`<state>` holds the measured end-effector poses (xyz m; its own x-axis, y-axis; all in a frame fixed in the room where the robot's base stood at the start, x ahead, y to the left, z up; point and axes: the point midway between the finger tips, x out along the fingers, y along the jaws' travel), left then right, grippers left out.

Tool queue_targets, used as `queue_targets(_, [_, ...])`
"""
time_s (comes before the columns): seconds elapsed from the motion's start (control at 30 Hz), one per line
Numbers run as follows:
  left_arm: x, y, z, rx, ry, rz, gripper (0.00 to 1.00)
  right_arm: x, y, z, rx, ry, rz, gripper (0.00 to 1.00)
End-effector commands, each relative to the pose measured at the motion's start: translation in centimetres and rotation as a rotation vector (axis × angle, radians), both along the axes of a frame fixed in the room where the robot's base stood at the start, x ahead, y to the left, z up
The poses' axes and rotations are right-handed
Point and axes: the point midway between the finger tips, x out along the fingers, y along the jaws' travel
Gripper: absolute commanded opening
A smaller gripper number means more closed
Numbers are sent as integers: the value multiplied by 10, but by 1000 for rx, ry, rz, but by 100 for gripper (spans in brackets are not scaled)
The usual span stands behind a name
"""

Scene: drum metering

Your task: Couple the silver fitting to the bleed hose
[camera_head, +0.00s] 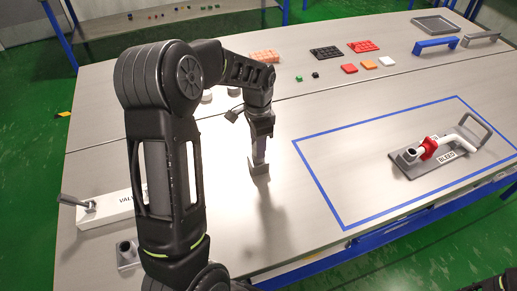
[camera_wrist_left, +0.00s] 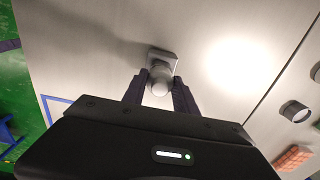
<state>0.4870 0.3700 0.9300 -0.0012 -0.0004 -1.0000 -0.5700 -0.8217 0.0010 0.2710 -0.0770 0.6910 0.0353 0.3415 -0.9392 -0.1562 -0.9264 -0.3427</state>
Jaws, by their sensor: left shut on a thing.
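My left gripper (camera_head: 259,150) points down over the middle of the table and is shut on a silver fitting. In the left wrist view the fitting's rounded silver end (camera_wrist_left: 160,85) sits between the fingers (camera_wrist_left: 160,95), with a square grey block (camera_wrist_left: 165,56) beyond it. That block also shows below the fingertips in the head view (camera_head: 259,170); I cannot tell whether it touches the table. The bleed hose, a white bent pipe (camera_head: 465,134) with a red collar (camera_head: 428,148), lies on a grey plate marked BLEED (camera_head: 408,166) at the right. My right gripper is not in view.
Blue tape (camera_head: 322,198) outlines an area around the plate. A white VALVE block (camera_head: 112,208) with a lever and a small grey socket block (camera_head: 127,254) stand at the left. The taped area's left part is clear.

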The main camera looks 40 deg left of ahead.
Motion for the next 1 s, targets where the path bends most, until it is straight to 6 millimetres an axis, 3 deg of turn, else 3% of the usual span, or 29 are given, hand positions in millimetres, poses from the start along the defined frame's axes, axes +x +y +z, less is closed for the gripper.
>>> queue_targets(1.0, [1,0,43,0,-1,-1,0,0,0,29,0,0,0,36])
